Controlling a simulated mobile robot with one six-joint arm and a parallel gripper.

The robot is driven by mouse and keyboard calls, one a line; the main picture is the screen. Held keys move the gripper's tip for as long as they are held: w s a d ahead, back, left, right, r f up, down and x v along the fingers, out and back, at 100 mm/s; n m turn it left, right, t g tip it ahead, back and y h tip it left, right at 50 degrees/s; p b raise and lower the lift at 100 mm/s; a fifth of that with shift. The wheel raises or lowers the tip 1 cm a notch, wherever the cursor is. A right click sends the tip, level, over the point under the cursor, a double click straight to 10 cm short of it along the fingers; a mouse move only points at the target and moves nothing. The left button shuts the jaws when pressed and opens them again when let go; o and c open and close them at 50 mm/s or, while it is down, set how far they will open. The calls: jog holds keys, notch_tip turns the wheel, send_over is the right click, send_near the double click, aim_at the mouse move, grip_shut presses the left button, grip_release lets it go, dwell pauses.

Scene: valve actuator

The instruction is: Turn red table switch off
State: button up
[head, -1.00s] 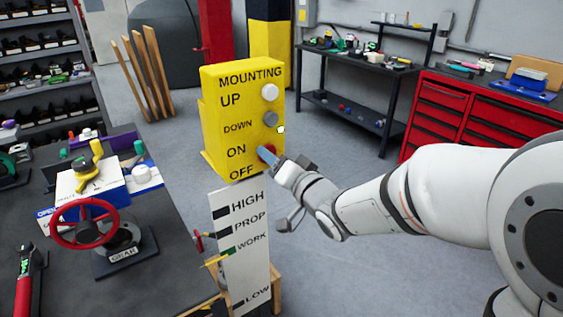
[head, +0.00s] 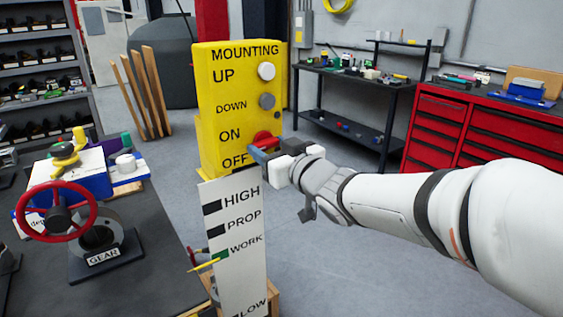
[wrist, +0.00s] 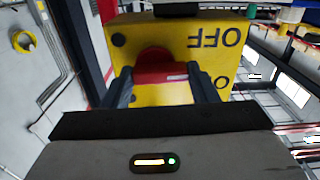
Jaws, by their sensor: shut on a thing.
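The red switch (head: 263,138) is on the front of the yellow control box (head: 215,110), beside the words ON and OFF. My gripper (head: 258,152) is at the lower part of the switch, reaching in from the right. In the wrist view the red switch (wrist: 155,68) lies between my two dark fingers (wrist: 160,90), with the box face behind it and the label OFF upside down. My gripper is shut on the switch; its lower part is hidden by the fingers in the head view.
A white level board (head: 238,245) stands below the box. A dark table with a red handwheel (head: 57,212) is at left. A black bench (head: 350,75) and red drawer cabinet (head: 440,120) stand behind. The floor right of the board is clear.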

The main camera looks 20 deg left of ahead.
jog(key=shift+w+f+n+b, duration=0.1)
jog(key=shift+f+n+b, duration=0.05)
jog(key=shift+n+b, duration=1.65)
jog(key=shift+f+n+b, duration=0.15)
jog(key=shift+n+b, duration=1)
jog(key=shift+n, duration=1.25)
jog(key=o, duration=0.8)
jog(key=shift+w+a, duration=0.1)
jog(key=shift+w, duration=0.05)
jog(key=shift+o, duration=0.9)
jog(key=v, duration=0.8)
jog(key=shift+p, duration=0.45)
